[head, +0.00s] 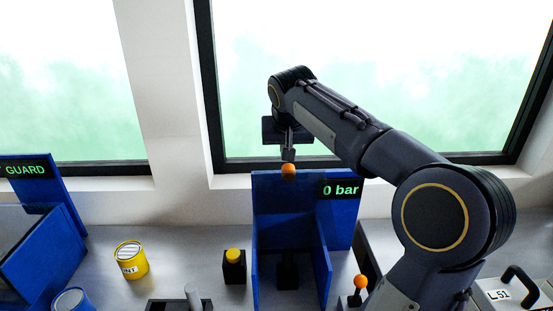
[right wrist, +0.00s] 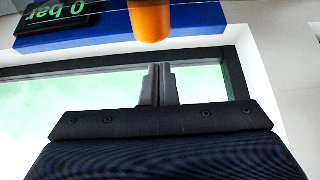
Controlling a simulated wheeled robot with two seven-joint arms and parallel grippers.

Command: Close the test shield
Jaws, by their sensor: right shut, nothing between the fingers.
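The blue test stand (head: 325,262) has two side walls and a back panel with a "0 bar" display (head: 341,190). An orange knob (head: 288,169) shows at the top of the stand, in front of the back panel; the shield pane itself is hard to make out. My right gripper (head: 289,154) is shut and empty, with its fingertips right at the knob. In the right wrist view the closed fingers (right wrist: 157,82) point at the orange knob (right wrist: 150,18); I cannot tell whether they touch it. My left gripper is out of view.
A yellow button on a black box (head: 234,266) and a yellow can (head: 131,260) stand left of the stand. An orange-topped lever (head: 360,283) stands at its right. A blue guard box (head: 45,255) is at far left. A black-handled lid (head: 505,290) is at far right.

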